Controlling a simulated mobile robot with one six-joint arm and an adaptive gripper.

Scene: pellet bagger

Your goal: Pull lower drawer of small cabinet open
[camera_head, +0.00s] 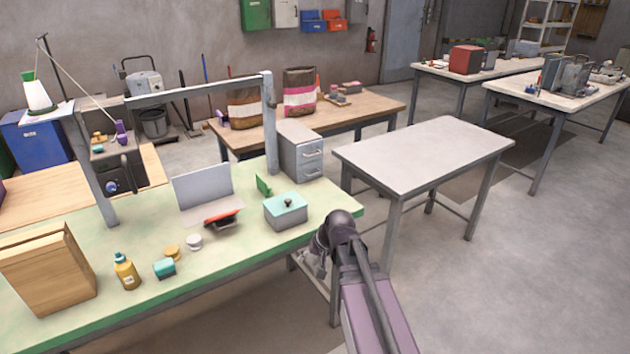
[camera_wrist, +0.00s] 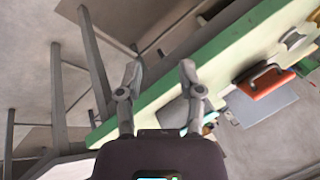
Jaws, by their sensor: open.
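The small grey cabinet (camera_head: 298,141) stands at the far right end of the green-topped bench. It has two drawers, one above the other, with pale handles. The lower drawer (camera_head: 311,171) looks closed, flush with the upper drawer (camera_head: 311,152). My gripper (camera_head: 314,264) is in front of the bench's near edge, below and apart from the cabinet, and partly hidden by my arm. In the wrist view my gripper (camera_wrist: 161,68) has its two fingers spread with nothing between them. I cannot make out the cabinet in the wrist view.
A teal lidded box (camera_head: 286,211) stands on the green bench (camera_head: 150,290) near my gripper. A red-orange tool (camera_head: 224,208) and a grey metal frame (camera_head: 270,120) are also there. A bare pale table (camera_head: 425,153) stands right of the cabinet, with a floor gap between.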

